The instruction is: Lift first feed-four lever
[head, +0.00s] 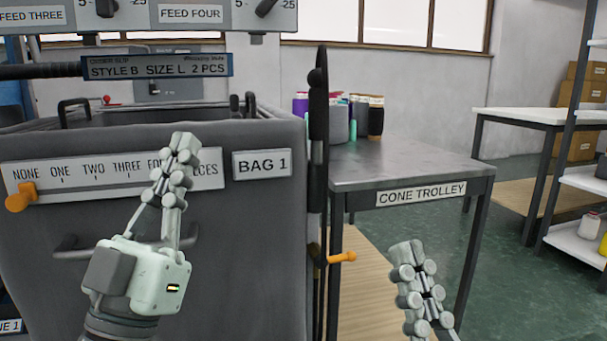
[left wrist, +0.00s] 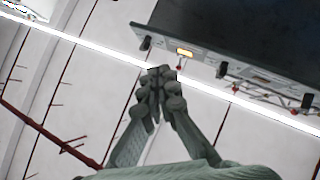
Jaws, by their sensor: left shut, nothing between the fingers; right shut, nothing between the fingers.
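The feed panel (head: 140,18) crosses the top left of the head view, cut by the frame edge, with FEED THREE and FEED FOUR labels. A dark lever or knob (head: 106,7) sits left of the FEED FOUR label (head: 190,13); I cannot tell which feed it belongs to. My left gripper (head: 183,145) is shut and empty, pointing up in front of the bag, well below the panel. In the left wrist view the left gripper (left wrist: 158,75) points toward a dark unit with several small black levers (left wrist: 222,70), apart from them. My right gripper (head: 408,250) is shut and empty at lower right.
A grey bag front marked BAG 1 (head: 262,163) carries a count scale with an orange knob (head: 20,197). An orange handle (head: 342,257) sticks out at its right side. The cone trolley (head: 415,170) holds several yarn cones. Floor is open further right.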

